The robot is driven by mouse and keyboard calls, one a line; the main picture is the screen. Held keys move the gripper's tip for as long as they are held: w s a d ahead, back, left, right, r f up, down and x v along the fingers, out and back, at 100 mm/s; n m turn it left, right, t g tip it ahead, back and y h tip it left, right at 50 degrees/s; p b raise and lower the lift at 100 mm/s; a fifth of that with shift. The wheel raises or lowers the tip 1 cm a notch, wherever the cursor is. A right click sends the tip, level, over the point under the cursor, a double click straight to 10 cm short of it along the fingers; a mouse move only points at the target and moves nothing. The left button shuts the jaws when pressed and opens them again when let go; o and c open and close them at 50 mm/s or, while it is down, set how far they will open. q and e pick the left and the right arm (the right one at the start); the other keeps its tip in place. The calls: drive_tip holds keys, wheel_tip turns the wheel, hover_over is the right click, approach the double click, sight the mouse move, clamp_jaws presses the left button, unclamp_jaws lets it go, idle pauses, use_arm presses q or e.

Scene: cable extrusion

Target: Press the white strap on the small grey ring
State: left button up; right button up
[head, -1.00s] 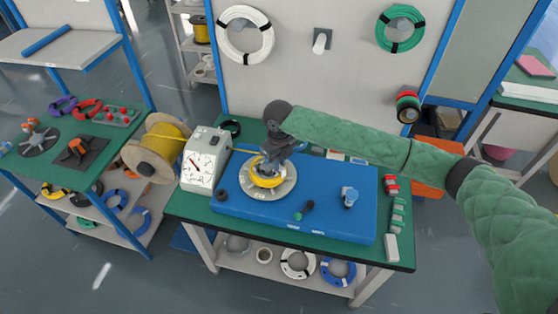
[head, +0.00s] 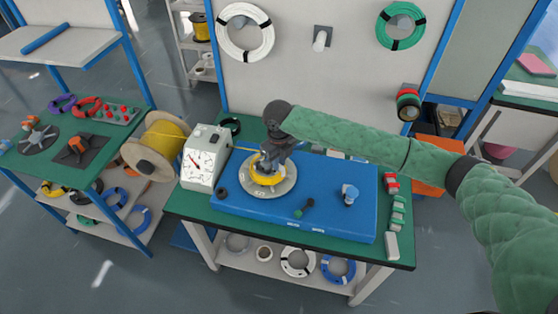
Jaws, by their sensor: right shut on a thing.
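My right gripper (head: 268,168) reaches down over the round grey disc (head: 284,187) on the blue board. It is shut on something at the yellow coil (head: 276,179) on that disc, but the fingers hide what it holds. I cannot make out a white strap on any ring. My left gripper is not in view.
A white dial gauge (head: 203,165) and a wooden spool (head: 149,160) of yellow cable stand left of the board (head: 330,225). A black knob lever (head: 304,209) and a grey-blue post (head: 350,194) stand on the board. Small green and red items line the right edge.

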sight(279, 172)
drive_tip(key=shift+f, duration=0.2)
drive_tip(key=shift+f+b, duration=0.3)
drive_tip(key=shift+f, duration=0.35)
drive_tip(key=shift+f+b, duration=0.3)
drive_tip(key=shift+f, duration=0.2)
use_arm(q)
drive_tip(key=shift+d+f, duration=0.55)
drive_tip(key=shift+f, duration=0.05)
use_arm(e)
drive_tip(key=shift+f, duration=0.15)
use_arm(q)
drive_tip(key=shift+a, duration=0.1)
